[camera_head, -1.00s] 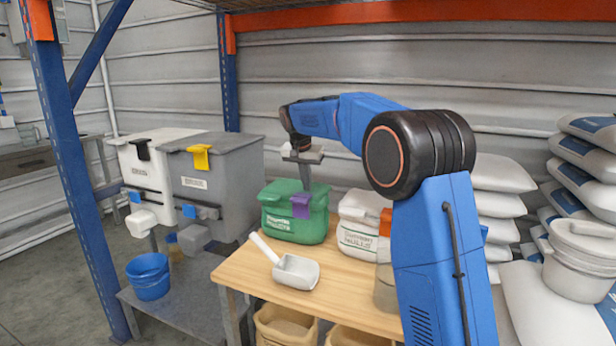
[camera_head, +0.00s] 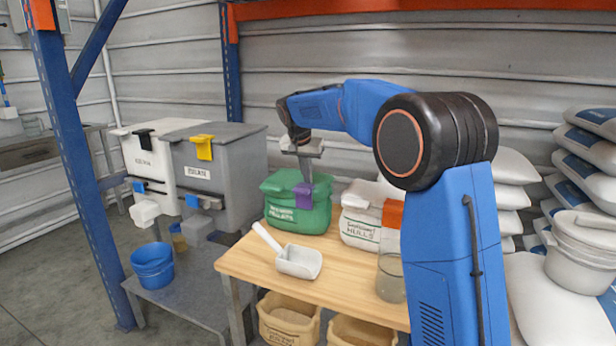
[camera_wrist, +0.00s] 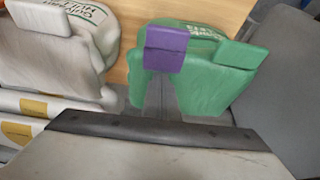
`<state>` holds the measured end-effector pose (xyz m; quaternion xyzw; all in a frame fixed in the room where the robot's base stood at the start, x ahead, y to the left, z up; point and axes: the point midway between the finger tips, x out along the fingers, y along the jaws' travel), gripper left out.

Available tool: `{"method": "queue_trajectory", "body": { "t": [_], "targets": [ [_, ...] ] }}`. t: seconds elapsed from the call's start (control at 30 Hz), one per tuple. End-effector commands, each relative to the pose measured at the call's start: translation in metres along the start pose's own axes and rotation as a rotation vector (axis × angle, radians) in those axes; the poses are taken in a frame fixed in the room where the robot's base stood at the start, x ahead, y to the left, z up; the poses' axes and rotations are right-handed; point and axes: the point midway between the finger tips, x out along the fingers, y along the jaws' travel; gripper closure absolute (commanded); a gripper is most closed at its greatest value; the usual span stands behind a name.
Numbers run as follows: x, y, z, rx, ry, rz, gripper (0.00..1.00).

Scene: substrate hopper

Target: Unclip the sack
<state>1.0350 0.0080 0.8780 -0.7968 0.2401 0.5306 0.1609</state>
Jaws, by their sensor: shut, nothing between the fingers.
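A green sack (camera_head: 285,212) with white print stands on the wooden table, with a purple clip (camera_head: 303,195) on its folded top. The clip (camera_wrist: 166,48) and the green sack (camera_wrist: 210,85) also show in the wrist view. My gripper (camera_head: 305,179) points down at the clip, its fingers shut and empty. Whether the fingertips touch the clip cannot be told. A white hulls sack (camera_head: 358,228) stands to the right, with an orange clip (camera_head: 392,213) at its top; my arm hides part of that area.
A white scoop (camera_head: 298,261) lies on the wooden table (camera_head: 262,274), left of centre. A clear container (camera_head: 390,280) stands near my arm. White and grey hoppers (camera_head: 222,165) stand at left, with a blue bucket (camera_head: 152,265) below. Stacked sacks (camera_head: 590,145) and a white bucket (camera_head: 580,260) are at right.

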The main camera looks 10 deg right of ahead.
Motion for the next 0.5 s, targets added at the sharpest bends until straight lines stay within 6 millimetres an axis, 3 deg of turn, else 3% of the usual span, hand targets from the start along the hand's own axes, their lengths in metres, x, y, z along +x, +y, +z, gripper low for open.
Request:
{"method": "queue_trajectory", "body": {
  "t": [0.5],
  "targets": [
    [-0.011, 0.000, 0.017, -0.005, 0.163, 0.000, 1.00]
  ]
}}
